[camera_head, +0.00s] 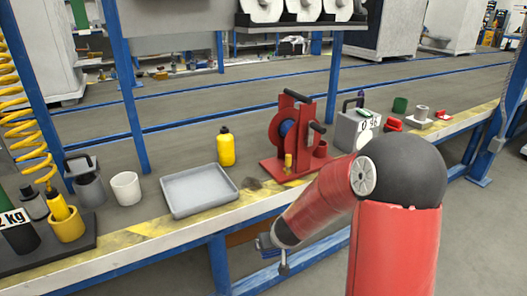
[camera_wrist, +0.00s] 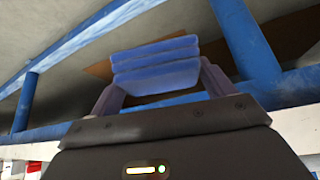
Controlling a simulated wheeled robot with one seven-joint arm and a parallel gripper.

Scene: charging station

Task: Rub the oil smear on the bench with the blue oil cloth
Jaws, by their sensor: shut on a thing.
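A blue folded cloth (camera_wrist: 155,68) is pinched between the two fingers of my gripper (camera_wrist: 158,84) in the wrist view. In the head view my gripper (camera_head: 266,241) is low at the bench's front edge, beside a blue leg, and the cloth there is too small to make out clearly. A dark oil smear (camera_head: 250,184) lies on the bench top (camera_head: 147,212) between the grey tray and the red machine. My gripper is in front of the smear and apart from it.
A grey tray (camera_head: 198,191) stands left of the smear, a yellow bottle (camera_head: 226,147) behind it, and a red hand-cranked machine (camera_head: 290,137) to its right. A white cup (camera_head: 126,188) and several containers stand further left. Blue posts (camera_head: 122,65) rise from the bench.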

